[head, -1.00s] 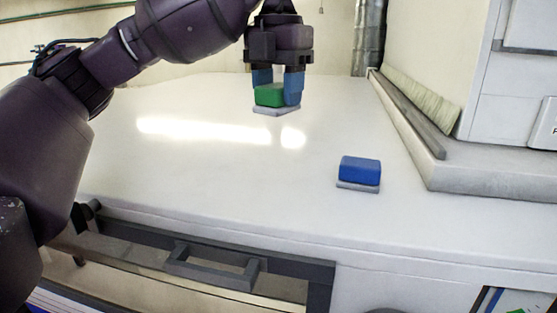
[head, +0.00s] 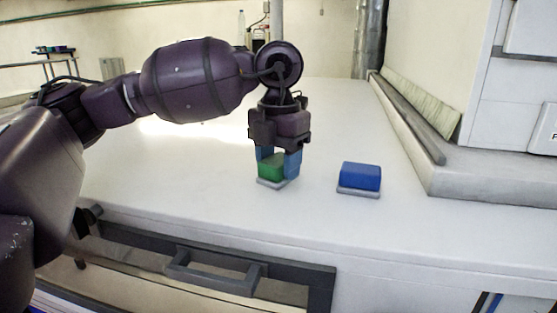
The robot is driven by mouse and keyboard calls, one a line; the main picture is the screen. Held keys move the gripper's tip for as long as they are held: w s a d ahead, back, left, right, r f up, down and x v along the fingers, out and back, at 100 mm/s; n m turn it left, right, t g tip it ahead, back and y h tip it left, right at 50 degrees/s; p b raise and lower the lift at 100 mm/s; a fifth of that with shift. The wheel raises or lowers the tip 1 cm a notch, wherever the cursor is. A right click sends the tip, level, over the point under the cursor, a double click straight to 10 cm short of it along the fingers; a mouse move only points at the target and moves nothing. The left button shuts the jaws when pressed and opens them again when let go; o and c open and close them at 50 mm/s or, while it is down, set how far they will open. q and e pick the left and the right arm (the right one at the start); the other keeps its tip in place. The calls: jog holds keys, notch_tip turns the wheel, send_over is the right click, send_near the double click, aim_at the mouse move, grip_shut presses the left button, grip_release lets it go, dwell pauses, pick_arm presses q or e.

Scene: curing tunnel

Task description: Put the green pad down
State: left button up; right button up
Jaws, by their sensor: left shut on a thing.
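The green pad (head: 270,167) is a green block with a light grey base. It shows in the head view on the left of the blue pad, between the blue fingertips of my left gripper (head: 278,163). My left gripper points down and is shut on it. The pad's grey base is at or just above the white worktop (head: 190,180); I cannot tell if it touches. The fingers hide part of its sides. My right gripper is not in view.
A blue pad (head: 360,177) on a grey base sits on the worktop a short way right of the green pad. A raised grey ledge (head: 470,182) with a white cabinet stands at the right. A drawer handle (head: 213,270) is below the front edge. The worktop's left part is clear.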

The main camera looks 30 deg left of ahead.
aim_at(279, 159)
pick_arm(q)
jog(key=shift+f, duration=0.1)
jog(key=o, duration=0.9)
notch_tip(279, 159, up, 12)
jog(key=shift+r+b, duration=0.2)
jog(key=shift+b, duration=0.4)
